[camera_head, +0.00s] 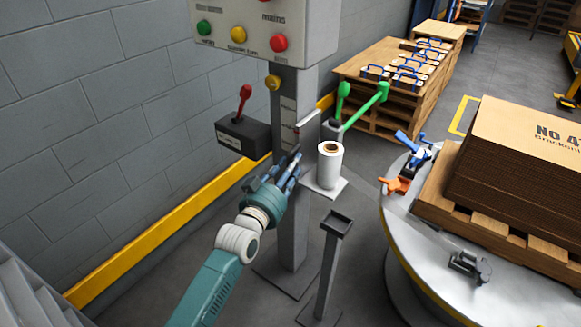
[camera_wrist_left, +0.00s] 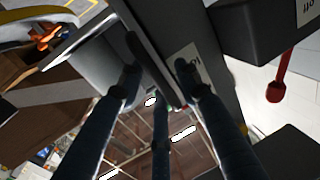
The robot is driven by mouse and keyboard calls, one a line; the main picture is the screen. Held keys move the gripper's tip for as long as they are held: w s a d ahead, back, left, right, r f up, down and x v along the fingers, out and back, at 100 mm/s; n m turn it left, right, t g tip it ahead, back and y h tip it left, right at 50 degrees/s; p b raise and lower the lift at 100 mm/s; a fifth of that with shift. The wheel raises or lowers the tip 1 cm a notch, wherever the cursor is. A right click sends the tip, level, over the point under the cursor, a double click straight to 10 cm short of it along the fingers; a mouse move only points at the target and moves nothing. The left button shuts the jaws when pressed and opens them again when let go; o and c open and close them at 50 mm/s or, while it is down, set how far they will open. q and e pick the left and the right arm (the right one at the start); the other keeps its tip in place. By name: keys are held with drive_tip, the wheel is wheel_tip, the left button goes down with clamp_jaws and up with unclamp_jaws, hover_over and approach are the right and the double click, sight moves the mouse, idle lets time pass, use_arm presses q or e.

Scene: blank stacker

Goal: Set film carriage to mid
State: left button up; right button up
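The film carriage holds a white film roll (camera_head: 330,168), upright on a pale plate (camera_head: 338,188) beside the grey column (camera_head: 292,225). A pale bracket (camera_head: 309,121) sits above it by a white scale label (camera_head: 288,112). My left gripper (camera_head: 288,163) is in front of the column, left of the roll, its fingers pointing up. In the left wrist view its fingers (camera_wrist_left: 158,75) are spread and empty, close to the column and a white label (camera_wrist_left: 188,65). The fingers partly hide the carriage's joint with the column; contact cannot be told. My right gripper is not in view.
A black box (camera_head: 244,139) with a red lever (camera_head: 243,98) is left of the column. Green handles (camera_head: 368,104) stand behind the roll. A short post (camera_head: 329,265) is in front. The turntable (camera_head: 400,226) with a cardboard stack (camera_head: 520,150) is at right.

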use_arm(q)
drive_tip(key=v, duration=1.2)
